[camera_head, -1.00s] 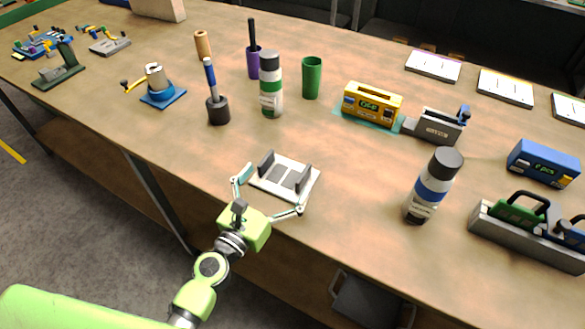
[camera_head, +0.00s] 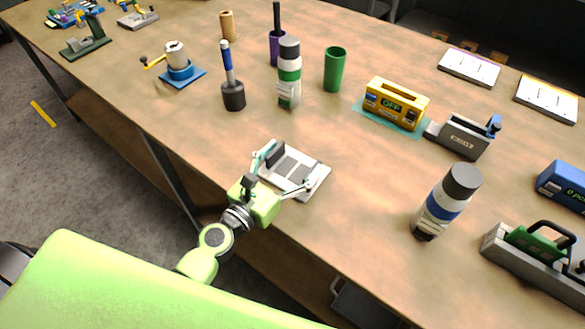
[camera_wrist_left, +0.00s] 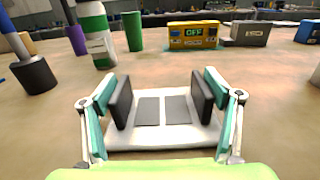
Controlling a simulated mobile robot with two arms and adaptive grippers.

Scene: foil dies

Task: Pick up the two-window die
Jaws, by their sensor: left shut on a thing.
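I cannot tell any gap between plate and table. My right gripper is not in view.
On the wooden table (camera_head: 350,220), a blue-banded bottle (camera_head: 446,203) stands to the right and a green-banded bottle (camera_head: 289,75) behind. A yellow device (camera_head: 396,103) reading OFF, a grey device (camera_head: 463,136) and a green cup (camera_head: 334,70) stand farther back. The table around the die is clear.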

